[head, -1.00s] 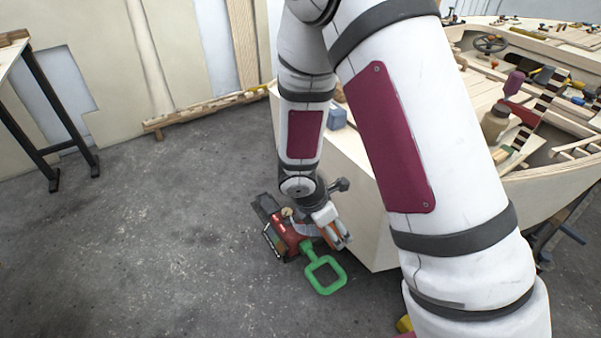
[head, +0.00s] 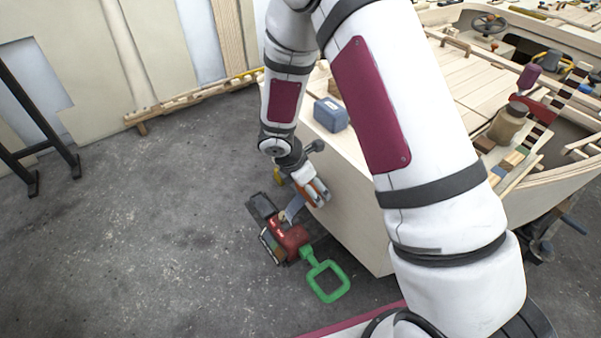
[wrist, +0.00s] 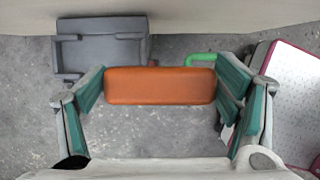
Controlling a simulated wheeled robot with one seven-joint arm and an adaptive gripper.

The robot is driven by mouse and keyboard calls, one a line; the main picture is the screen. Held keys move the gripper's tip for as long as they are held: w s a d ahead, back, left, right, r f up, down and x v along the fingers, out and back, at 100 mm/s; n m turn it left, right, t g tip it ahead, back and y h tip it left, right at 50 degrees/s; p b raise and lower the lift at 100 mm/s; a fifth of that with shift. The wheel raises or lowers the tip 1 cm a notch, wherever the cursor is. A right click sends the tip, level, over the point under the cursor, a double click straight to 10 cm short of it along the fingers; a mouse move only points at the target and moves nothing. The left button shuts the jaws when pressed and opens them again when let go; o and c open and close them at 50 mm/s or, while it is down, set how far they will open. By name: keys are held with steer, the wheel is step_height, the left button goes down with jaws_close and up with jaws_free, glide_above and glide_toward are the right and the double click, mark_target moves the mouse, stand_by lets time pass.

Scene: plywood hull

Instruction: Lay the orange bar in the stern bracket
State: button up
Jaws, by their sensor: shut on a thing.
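My gripper (head: 314,190) is shut on the orange bar (wrist: 160,86), which spans crosswise between the green finger pads in the wrist view. In the head view the gripper hangs low beside the plywood hull's flat end, and only a bit of orange shows. A grey holder with an open recess (wrist: 103,46) lies beyond the bar, up and left in the wrist view, close to the hull. It looks like the bracket, but I cannot tell whether it is fixed to the hull. The bar is apart from it.
A red device (head: 289,240) with a green loop handle (head: 327,281) sits just below the gripper. A blue box (head: 331,114) stands on the hull's deck above. A wooden rail (head: 190,100) lies along the wall.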

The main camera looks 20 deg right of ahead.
steer(key=w, duration=0.6)
steer(key=w+f, duration=0.1)
steer(key=w, duration=0.2)
steer(key=shift+d+b, duration=0.1)
steer(key=shift+b, duration=0.2)
steer(key=shift+f+b, duration=0.3)
steer(key=shift+f, duration=1.35)
steer(key=shift+f, duration=0.15)
steer(key=o, duration=1.2)
steer(key=shift+s, duration=0.1)
